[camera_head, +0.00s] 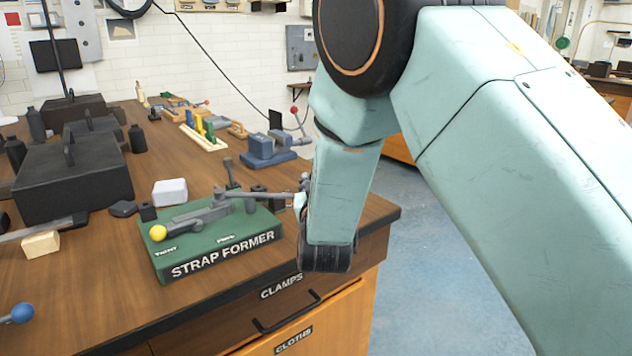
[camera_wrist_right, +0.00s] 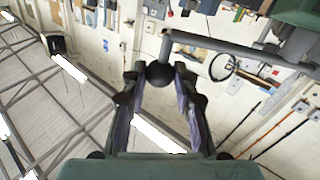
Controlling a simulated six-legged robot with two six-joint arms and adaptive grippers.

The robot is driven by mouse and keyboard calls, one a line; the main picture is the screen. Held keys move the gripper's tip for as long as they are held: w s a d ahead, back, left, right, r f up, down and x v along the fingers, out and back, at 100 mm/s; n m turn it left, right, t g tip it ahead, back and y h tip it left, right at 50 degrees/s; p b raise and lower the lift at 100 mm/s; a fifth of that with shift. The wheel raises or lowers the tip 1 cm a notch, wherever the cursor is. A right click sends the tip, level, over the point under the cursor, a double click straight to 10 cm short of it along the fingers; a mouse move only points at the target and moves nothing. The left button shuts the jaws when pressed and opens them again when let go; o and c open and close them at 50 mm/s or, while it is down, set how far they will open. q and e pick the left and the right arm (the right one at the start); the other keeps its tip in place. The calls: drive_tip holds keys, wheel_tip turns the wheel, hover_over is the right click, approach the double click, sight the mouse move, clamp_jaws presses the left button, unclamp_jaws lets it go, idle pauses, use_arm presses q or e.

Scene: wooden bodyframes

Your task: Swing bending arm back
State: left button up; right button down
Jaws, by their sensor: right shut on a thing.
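The strap former (camera_head: 222,242) has a green base with "STRAP FORMER" on its front and stands near the front right corner of the wooden bench. A lever with a yellow ball (camera_head: 158,232) points to its left. Its grey bending arm (camera_head: 262,195) reaches right, past the base, to my right arm. In the right wrist view the bending arm (camera_wrist_right: 215,47) ends in a short post with a black ball knob (camera_wrist_right: 158,72). My right gripper (camera_wrist_right: 157,80) has its fingers closed around the knob; in the head view my forearm mostly hides it. My left gripper is not in view.
A white block (camera_head: 170,192) and dark weights (camera_head: 75,175) stand left of and behind the strap former. A blue-grey tool (camera_head: 265,150) and a pegged board (camera_head: 203,132) stand farther back. A blue ball handle (camera_head: 22,313) is at front left. Clear floor (camera_head: 425,270) lies right.

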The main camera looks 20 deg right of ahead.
drive_tip(key=c, duration=1)
unclamp_jaws()
drive_tip(key=shift+s, duration=0.1)
wheel_tip(320, 180, up, 10)
drive_tip(key=shift+f, duration=0.1)
